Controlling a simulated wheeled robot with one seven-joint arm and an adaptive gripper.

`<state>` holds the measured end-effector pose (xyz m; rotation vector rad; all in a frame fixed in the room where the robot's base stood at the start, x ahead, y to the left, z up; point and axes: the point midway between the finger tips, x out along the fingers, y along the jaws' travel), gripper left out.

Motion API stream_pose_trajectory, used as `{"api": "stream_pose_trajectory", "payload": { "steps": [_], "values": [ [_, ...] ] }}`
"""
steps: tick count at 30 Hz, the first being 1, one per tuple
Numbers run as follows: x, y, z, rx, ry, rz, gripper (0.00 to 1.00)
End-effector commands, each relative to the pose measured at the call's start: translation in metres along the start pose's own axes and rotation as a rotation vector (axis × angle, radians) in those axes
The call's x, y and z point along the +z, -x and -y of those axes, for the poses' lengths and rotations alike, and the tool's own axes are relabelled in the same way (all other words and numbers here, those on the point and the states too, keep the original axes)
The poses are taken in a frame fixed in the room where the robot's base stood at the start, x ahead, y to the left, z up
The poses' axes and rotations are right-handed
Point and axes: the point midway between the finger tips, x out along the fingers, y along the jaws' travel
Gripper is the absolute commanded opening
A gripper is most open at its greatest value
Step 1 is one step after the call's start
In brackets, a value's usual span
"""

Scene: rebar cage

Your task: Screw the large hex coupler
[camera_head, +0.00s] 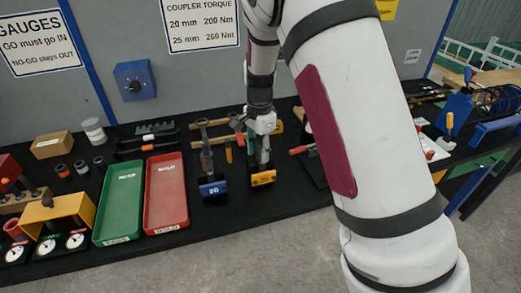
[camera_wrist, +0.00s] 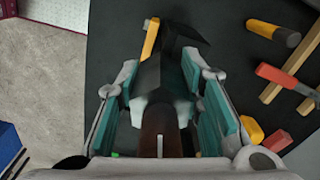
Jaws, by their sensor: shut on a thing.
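My gripper (camera_head: 262,140) is low over the bench at the yellow stand (camera_head: 263,178) marked 25. In the wrist view, its teal-padded fingers (camera_wrist: 162,105) stand either side of a dark, angular, hex-like piece, which I take to be the large hex coupler (camera_wrist: 168,72). A reddish-brown bar (camera_wrist: 160,140) shows between the fingers below it. Whether the coupler is threaded on anything is hidden. In the head view, the gripper hides the coupler. A blue stand (camera_head: 213,187) marked 20 stands just left, with an upright bar in it.
A red tray (camera_head: 166,195) and a green tray (camera_head: 118,205) lie left of the stands. Hammers and orange-handled tools lie close behind and beside the gripper; an orange-handled tool (camera_wrist: 285,82) shows in the wrist view. Gauges fill the far left.

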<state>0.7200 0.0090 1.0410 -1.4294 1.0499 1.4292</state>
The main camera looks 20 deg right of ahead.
Motion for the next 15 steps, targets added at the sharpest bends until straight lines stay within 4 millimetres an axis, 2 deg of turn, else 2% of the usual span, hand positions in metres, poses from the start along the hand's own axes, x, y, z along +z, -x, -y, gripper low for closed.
{"api": "stream_pose_trajectory", "payload": {
  "steps": [15],
  "values": [
    [-0.0012,0.0006,0.0047,-0.002,-0.49,-0.002,0.06]
  ]
}}
